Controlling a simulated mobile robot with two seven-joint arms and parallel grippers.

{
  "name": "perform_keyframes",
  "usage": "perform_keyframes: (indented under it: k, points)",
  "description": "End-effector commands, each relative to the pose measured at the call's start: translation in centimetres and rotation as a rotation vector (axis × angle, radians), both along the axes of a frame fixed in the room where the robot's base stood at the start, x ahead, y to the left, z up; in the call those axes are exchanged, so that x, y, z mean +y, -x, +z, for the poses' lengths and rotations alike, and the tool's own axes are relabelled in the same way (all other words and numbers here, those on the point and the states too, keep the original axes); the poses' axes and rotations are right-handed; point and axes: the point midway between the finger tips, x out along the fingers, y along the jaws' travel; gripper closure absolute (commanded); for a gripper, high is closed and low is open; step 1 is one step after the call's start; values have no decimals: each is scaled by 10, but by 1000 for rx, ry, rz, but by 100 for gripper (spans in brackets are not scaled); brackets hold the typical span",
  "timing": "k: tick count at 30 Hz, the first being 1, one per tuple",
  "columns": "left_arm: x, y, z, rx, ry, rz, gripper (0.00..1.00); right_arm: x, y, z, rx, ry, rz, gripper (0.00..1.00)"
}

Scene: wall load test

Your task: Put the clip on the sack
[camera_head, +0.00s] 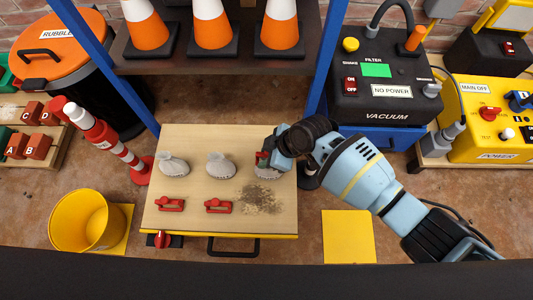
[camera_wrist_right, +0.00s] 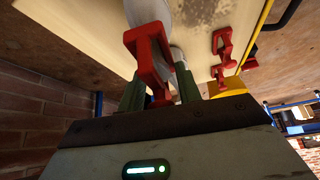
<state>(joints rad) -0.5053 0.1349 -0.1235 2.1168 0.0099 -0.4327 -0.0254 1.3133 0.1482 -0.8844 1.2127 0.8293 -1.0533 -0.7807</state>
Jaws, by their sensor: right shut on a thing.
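Two grey-white sacks, a left one (camera_head: 173,164) and a middle one (camera_head: 220,165), stand on the wooden board. A third sack (camera_head: 266,171) is partly hidden behind my right gripper (camera_head: 268,158). My right gripper is shut on a red clip (camera_wrist_right: 150,55), which is at the neck of that third sack (camera_wrist_right: 146,12). I cannot tell whether the clip grips the neck or is only around it. Two more red clips lie on the board, one at the left (camera_head: 170,204) and one in the middle (camera_head: 218,206). My left gripper is not in view.
The wooden board (camera_head: 290,216) has a brown spill (camera_head: 260,199) in front of the third sack. A red-white post (camera_head: 104,137) and a yellow bucket (camera_head: 88,222) stand left. A black vacuum (camera_head: 385,75) stands behind right. Traffic cones (camera_head: 212,25) fill the shelf behind.

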Motion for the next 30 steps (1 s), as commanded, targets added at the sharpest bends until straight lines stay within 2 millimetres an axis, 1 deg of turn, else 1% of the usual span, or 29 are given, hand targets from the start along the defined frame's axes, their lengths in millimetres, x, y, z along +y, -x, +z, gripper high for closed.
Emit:
perform_keyframes:
  k: [27,28,30]
  points:
    - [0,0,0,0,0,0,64,0,0,-2,0,0,0,88]
    - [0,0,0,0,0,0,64,0,0,-2,0,0,0,65]
    - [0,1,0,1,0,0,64,0,0,-2,0,0,0,56]
